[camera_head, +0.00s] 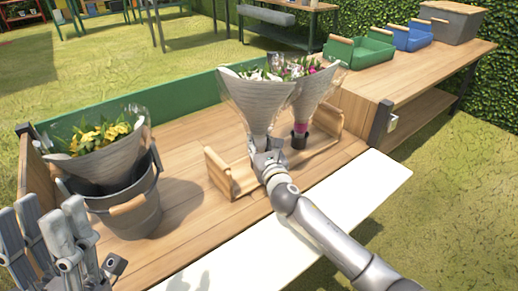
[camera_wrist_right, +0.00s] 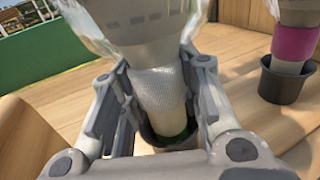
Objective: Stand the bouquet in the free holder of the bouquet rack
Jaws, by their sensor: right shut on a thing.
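My right gripper (camera_head: 266,158) is shut on the narrow lower end of a bouquet in a grey paper cone (camera_head: 252,103). The bouquet stands roughly upright over the left part of the wooden bouquet rack (camera_head: 232,180). In the right wrist view, its pale wrapped handle (camera_wrist_right: 160,88) is between the fingers. Its lower end with a green band lines up with a round holder (camera_wrist_right: 152,138), partly hidden; I cannot tell how deep it sits. Another bouquet, with a magenta band (camera_wrist_right: 293,42), stands in the right holder (camera_wrist_right: 284,82). My left gripper (camera_head: 52,218) is empty and looks open at lower left.
A grey bucket (camera_head: 130,212) with a yellow-flowered bouquet (camera_head: 98,150) stands at left on the wooden table. A green board runs along the back edge. Green (camera_head: 360,50) and blue (camera_head: 413,37) trays and a lidded box (camera_head: 450,20) stand far right.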

